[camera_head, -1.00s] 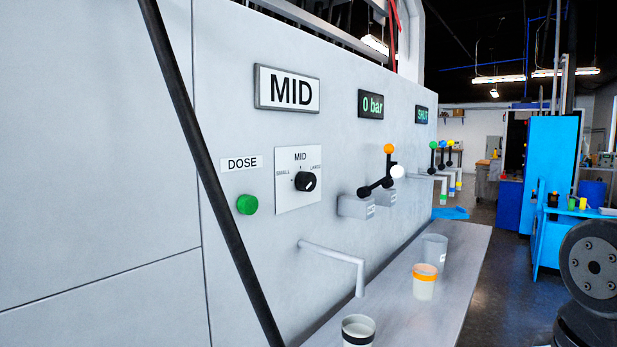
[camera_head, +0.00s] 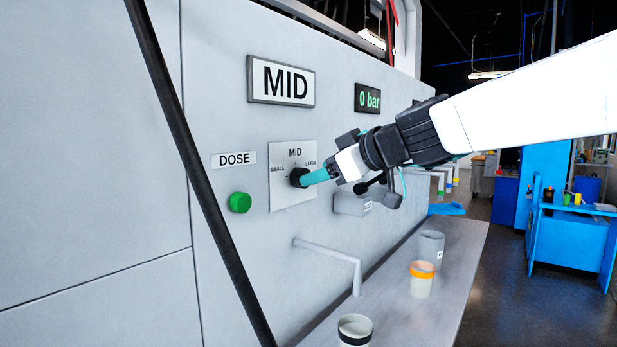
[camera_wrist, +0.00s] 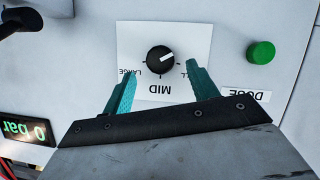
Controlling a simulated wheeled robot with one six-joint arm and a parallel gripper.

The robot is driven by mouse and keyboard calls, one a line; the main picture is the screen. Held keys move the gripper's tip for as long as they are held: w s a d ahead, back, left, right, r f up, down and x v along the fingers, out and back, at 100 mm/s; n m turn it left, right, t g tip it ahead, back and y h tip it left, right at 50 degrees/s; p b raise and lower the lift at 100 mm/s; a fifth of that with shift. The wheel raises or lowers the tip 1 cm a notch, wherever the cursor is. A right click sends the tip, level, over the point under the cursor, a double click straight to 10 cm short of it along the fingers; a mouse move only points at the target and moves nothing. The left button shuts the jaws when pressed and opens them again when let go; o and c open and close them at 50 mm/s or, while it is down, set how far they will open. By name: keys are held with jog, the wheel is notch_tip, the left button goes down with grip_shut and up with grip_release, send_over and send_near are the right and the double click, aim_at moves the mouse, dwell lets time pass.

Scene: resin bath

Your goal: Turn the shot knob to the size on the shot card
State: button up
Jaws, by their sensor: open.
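The shot knob (camera_head: 298,177) is black and round, on a white plate (camera_head: 282,200) marked SMALL, MID and LARGE. A framed sign above reads MID (camera_head: 281,80). The wrist view shows the plate upside down, with the knob (camera_wrist: 160,59) and its white pointer line slanting right and slightly up, toward the partly hidden SMALL side. My gripper (camera_head: 310,178) is open at the plate. In the wrist view, my gripper (camera_wrist: 161,72) has its teal fingers apart, one to each side of the knob.
A green button (camera_head: 240,202) under a DOSE label (camera_head: 234,160) is left of the plate. A pressure display (camera_head: 368,98) reads 0 bar. Below, a spout (camera_head: 330,252) juts over a shelf (camera_head: 385,315) holding several cups. A dark slanted bar (camera_head: 205,180) crosses the left.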

jog(key=shift+x, duration=2.25)
jog(key=c, duration=1)
jog(key=m+g+y, duration=0.1)
jog(key=m+y, duration=0.1)
jog(key=m, duration=0.4)
jog(key=m+g+y, duration=0.1)
jog(key=m+y, duration=0.2)
jog(key=m, duration=0.3)
jog(key=m+g+y, duration=0.2)
jog(key=m+y, duration=0.1)
jog(key=m, duration=0.3)
jog(key=shift+w+d+f, duration=0.25)
jog(key=shift+w+f, duration=0.05)
jog(key=shift+f, duration=0.1)
jog(key=shift+y, duration=0.3)
